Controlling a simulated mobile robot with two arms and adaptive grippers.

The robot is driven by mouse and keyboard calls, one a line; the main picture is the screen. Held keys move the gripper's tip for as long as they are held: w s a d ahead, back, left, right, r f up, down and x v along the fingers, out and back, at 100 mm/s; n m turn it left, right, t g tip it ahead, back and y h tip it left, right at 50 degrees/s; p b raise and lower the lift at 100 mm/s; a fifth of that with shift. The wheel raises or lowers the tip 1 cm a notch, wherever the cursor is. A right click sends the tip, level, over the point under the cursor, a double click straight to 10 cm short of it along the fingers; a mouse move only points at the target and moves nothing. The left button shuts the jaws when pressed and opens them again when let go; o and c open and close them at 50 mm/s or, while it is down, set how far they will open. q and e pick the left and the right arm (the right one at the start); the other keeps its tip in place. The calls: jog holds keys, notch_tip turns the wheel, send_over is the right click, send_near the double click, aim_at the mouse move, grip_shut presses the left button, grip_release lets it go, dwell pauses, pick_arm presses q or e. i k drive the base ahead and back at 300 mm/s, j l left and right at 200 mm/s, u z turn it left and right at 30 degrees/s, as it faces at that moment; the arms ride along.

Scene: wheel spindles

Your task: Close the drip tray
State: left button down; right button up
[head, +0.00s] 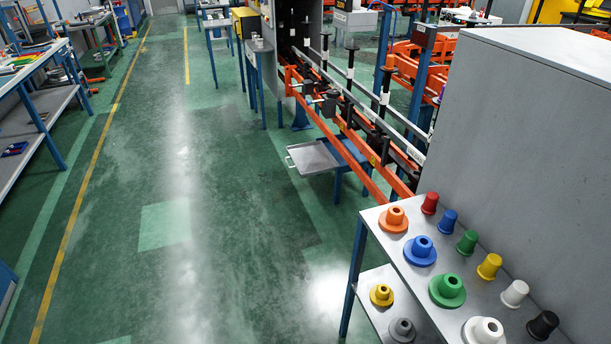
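The drip tray (315,158) is a shallow grey metal tray with a small handle on its left edge. In the head view it stands out to the left from under the orange spindle line (350,135), above the green floor. Its right part is hidden near the blue supports of the line. Neither of my grippers shows in the head view.
A grey shelf (402,263) with several coloured hubs and caps stands at the front right, beside a large grey cabinet (530,130). Workbenches (30,75) line the left side. The green floor (180,230) between them is clear.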

aim_at(311, 158)
jog(key=i+z, duration=0.15)
jog(key=z, duration=0.15)
jog(key=i+j+z, duration=0.15)
jog(key=z, duration=0.15)
jog(key=i+j+z, duration=0.25)
jog(key=i+j, duration=0.45)
jog(key=i+j+z, duration=0.25)
jog(key=i+j, duration=0.45)
jog(key=j, duration=0.15)
jog(key=i+j, duration=0.35)
jog(key=j, duration=0.15)
jog(key=i+j, duration=0.7)
jog(key=j, duration=0.25)
